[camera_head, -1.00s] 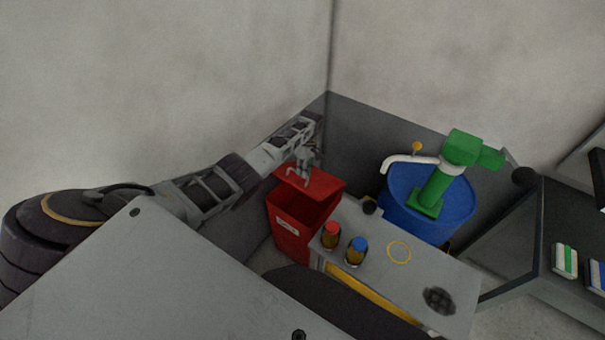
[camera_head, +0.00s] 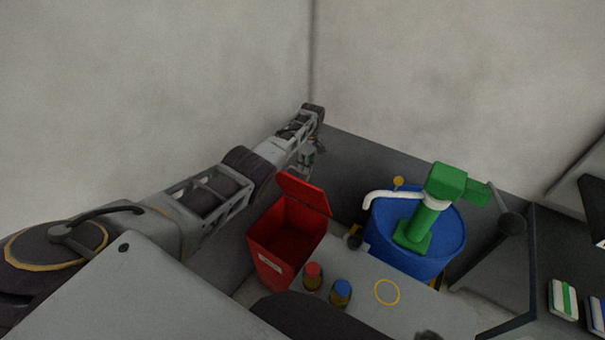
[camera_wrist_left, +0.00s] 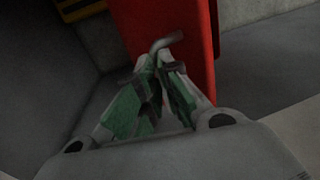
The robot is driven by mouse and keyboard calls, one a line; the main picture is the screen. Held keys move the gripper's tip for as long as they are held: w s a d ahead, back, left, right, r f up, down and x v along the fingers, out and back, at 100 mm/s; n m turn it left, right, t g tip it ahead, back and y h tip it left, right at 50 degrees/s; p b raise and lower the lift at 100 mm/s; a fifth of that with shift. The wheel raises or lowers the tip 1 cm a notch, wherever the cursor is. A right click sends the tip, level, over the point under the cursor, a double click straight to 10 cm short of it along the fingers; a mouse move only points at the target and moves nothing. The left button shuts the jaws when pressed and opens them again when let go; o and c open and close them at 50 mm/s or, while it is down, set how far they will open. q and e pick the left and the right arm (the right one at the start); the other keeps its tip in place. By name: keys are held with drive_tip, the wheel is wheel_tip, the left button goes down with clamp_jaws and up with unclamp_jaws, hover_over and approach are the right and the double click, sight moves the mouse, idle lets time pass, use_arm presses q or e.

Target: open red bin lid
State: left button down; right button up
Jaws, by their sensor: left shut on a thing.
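The red bin (camera_head: 268,265) stands left of the workbench, and its inside shows from above. Its red lid (camera_head: 303,193) is tilted up steeply at the back of the opening. In the left wrist view the red lid (camera_wrist_left: 165,18) is a tall panel with a grey bent handle (camera_wrist_left: 167,41). My left gripper (camera_head: 312,160) is behind the raised lid at its upper edge. In the left wrist view the green-padded fingers (camera_wrist_left: 162,68) close together at the handle, shut on it. The fingertips are partly hidden in the head view. My right gripper is not in view.
A grey bench (camera_head: 415,308) beside the bin holds a red-capped jar (camera_head: 312,277), a blue-capped jar (camera_head: 341,292) and a yellow ring (camera_head: 387,292). A blue drum (camera_head: 448,245) with a green pump (camera_head: 428,215) stands behind. Grey panels and walls close off the corner.

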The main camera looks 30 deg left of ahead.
use_arm(q)
drive_tip(key=shift+w+d+f, duration=0.2)
drive_tip(key=shift+f, duration=0.25)
drive_tip(key=shift+w+d+f, duration=0.15)
drive_tip(key=shift+f, duration=0.25)
drive_tip(key=c, duration=1.7)
unclamp_jaws()
drive_tip(key=shift+o, duration=0.9)
drive_tip(key=shift+w+f, duration=0.1)
wheel_tip(320, 180, up, 13)
drive_tip(key=w, duration=0.2)
drive_tip(key=shift+w+a, duration=0.2)
drive_tip(key=shift+w, duration=0.1)
drive_tip(key=shift+f, duration=0.1)
